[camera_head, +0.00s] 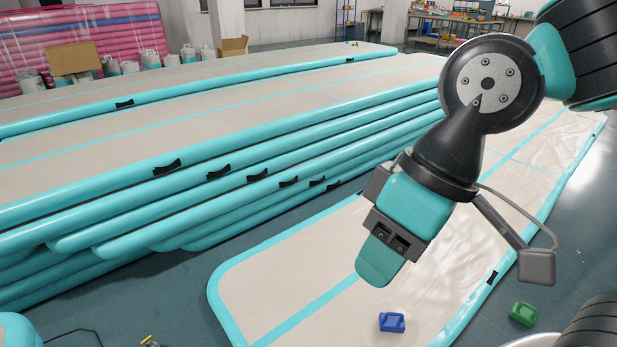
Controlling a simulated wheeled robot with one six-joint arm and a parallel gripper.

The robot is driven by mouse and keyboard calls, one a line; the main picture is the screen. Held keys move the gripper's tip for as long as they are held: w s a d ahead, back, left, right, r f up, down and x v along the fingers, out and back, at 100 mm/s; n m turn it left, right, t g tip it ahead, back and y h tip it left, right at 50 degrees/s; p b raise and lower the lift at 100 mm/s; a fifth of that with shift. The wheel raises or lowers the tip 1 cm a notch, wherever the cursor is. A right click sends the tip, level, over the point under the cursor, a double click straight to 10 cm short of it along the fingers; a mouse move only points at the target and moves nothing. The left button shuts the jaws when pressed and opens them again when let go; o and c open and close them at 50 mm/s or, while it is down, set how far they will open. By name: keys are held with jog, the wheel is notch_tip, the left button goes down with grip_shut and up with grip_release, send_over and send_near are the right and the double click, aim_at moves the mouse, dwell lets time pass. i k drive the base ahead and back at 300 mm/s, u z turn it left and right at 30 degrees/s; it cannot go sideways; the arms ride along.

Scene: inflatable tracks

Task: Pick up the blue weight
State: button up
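The blue weight (392,322) is a small, block-like piece. It rests on the near end of the beige and teal inflatable track (255,290) on the floor. My gripper (378,268) hangs above the track, up and slightly left of the weight in the picture, apart from it. Its teal end points down, and its fingers are seen from an angle that does not show whether there is a gap between them. Nothing is seen held in it.
A green weight (524,314) lies on the grey floor right of the track. A tall stack of inflatable tracks (120,195) fills the left side. A small yellow-tipped item (148,341) is at the bottom edge. The track around the blue weight is clear.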

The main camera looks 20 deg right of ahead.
aim_at(388, 321)
jog(key=k, duration=1)
jog(key=z, duration=2)
jog(key=i, duration=1.65)
jog(key=u, duration=2.9)
jog(key=i, duration=0.5)
jog(key=z, duration=0.05)
